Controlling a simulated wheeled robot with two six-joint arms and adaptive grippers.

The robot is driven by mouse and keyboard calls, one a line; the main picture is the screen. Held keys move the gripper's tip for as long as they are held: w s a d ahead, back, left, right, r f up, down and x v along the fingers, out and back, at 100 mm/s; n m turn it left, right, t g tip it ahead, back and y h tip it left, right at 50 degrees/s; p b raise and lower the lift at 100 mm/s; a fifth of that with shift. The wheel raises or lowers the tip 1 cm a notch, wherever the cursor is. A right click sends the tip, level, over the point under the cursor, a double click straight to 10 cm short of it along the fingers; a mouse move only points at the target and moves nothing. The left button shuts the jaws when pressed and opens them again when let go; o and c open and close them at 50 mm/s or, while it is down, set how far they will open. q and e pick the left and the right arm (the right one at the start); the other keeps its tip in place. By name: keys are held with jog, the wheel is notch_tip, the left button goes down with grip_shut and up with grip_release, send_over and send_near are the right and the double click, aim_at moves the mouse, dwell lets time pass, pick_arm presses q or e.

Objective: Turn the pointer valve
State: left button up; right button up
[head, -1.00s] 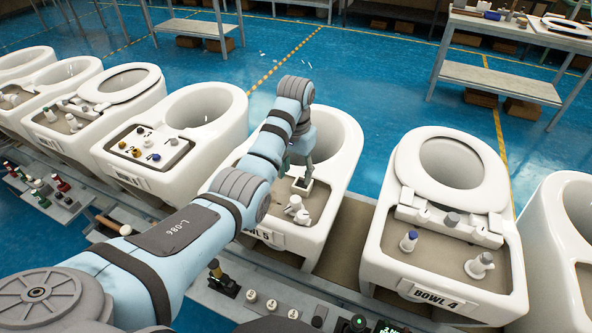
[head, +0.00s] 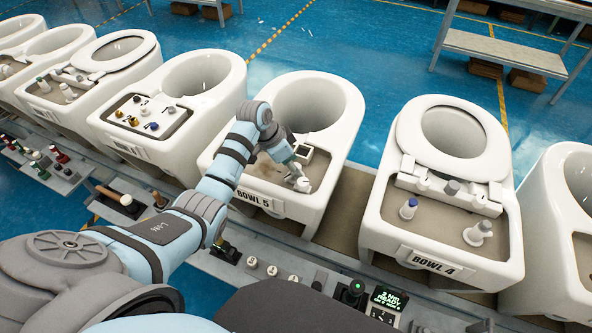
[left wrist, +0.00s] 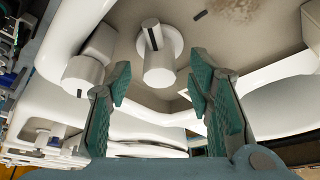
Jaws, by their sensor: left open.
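A white knob with a dark pointer line on its cap, seemingly the pointer valve (left wrist: 158,66), stands on a round white base on the deck of Bowl 5 (head: 345,112). In the left wrist view it lies between and beyond my open left gripper's green fingers (left wrist: 158,85); I cannot tell whether they touch it. A second white knob (left wrist: 84,74) stands beside it, left of the left finger. In the head view my left gripper (head: 294,168) reaches down at the white fittings (head: 303,184) on Bowl 5, partly covering them. My right gripper is not in view.
A small dark mark (left wrist: 199,15) and a brown stain (left wrist: 238,8) are on the deck. Bowl 4 (head: 408,240) is on the right. A control panel with a green-lit display (head: 388,299) runs along the front.

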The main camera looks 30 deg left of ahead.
pick_arm(q)
jog(key=shift+x, duration=1.1)
jog(key=shift+w+d+f, duration=0.1)
jog(key=shift+d+f, duration=0.05)
jog(key=shift+f, duration=0.1)
